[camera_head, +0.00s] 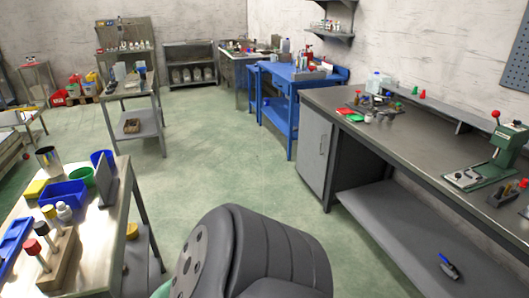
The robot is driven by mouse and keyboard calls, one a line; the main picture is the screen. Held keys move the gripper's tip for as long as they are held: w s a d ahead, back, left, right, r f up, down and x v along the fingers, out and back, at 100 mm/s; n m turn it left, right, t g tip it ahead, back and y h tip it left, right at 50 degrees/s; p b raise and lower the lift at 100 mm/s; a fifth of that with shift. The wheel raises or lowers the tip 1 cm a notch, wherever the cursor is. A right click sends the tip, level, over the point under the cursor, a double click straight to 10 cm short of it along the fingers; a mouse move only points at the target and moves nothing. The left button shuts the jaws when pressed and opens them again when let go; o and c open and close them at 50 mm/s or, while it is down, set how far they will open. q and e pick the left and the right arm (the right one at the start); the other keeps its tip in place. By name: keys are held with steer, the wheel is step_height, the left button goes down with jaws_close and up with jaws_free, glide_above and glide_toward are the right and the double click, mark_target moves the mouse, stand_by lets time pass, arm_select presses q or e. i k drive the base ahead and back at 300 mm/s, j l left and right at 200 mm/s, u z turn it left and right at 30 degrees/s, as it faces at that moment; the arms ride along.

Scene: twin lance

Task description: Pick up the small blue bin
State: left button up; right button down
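A small blue bin (63,196), open at the top, sits on the near left table (108,228). A second blue container (14,238) lies at the left edge of that table, partly cut off by the picture. A round blue container (102,160) stands behind a green one (81,178) on the same table. Neither of my grippers is in view. A dark grey link of my own arm fills the bottom middle, well to the right of the bin, and is apart from the table.
Around the bin are a metal cup (48,160), a yellow box (35,189), white bottles, a dark upright panel (108,182) and a wooden rack (50,266) with capped tubes. A long workbench (430,140) runs along the right. Green floor between is clear.

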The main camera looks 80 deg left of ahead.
mark_target(75, 191)
steer(key=u, duration=4.1)
